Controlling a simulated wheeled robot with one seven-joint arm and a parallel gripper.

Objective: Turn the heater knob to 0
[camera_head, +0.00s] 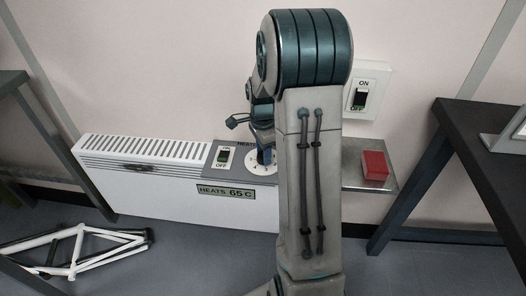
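The white heater (145,160) stands low along the wall, with a grey control panel at its right end. On the panel is a round white dial (259,170) with a "4" visible. My arm hides most of the dial, so I cannot read the knob's setting. My gripper (265,142) is mostly hidden behind my own arm, just above the dial. I cannot tell whether it touches the knob or whether its fingers are open. A green label (226,192) on the heater reads "HEATS 65 C".
An ON/OFF switch (223,156) sits left of the dial. A wall switch (361,95) is above a metal shelf (350,178) holding a red block (375,165). A dark table (480,150) stands right. A white bicycle frame (85,250) lies on the floor at left.

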